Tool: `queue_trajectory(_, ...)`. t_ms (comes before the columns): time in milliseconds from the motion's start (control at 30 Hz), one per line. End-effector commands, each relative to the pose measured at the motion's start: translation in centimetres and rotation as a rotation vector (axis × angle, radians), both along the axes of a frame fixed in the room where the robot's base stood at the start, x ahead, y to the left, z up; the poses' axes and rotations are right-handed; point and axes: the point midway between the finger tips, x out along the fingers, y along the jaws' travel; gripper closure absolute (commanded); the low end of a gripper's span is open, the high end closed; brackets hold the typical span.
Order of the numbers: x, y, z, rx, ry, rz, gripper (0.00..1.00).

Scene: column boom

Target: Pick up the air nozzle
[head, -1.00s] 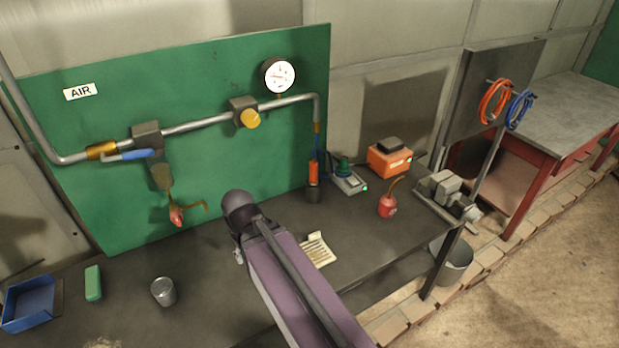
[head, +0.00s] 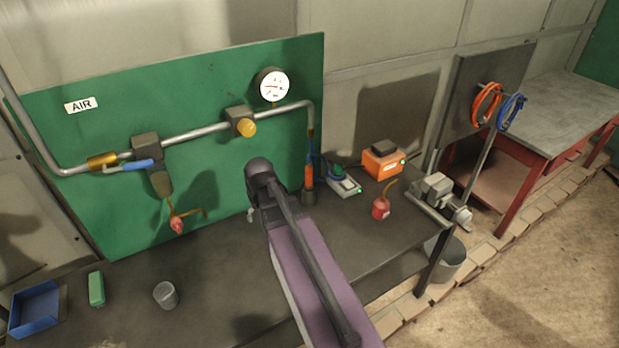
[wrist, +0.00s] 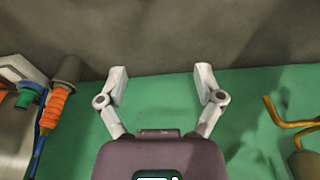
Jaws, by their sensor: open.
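I cannot tell for sure which item is the air nozzle. One candidate is a slim orange and blue piece (head: 309,175) upright below the pipe's end, its foot at a dark cup; its ribbed orange part (wrist: 55,107) shows at the left of the wrist view. Another is a small red piece (head: 177,224) low on the green board, beside a bent brass rod. Bent brass rods (wrist: 290,122) show at the right of the wrist view. My gripper (wrist: 165,84) is open and empty, in front of the board, between the two candidates. In the head view my arm mostly hides it.
The dark bench carries a metal cup (head: 165,295), green block (head: 96,289) and blue tray (head: 35,308) at left. At right stand a small grey device (head: 343,183), orange box (head: 383,160), red oil can (head: 381,208) and vise (head: 440,195).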

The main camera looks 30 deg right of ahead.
Motion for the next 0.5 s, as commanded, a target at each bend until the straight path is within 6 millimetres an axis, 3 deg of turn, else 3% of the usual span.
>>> queue_trajectory(33, 1.5, -2.2, 1.4, -0.002, -0.020, -0.023, 0.15)
queue_trajectory(200, 4.5, -8.6, 3.7, -0.012, -0.090, -0.081, 0.15)
queue_trajectory(500, 7.6, -19.8, 7.4, -0.048, -0.194, -0.172, 0.15)
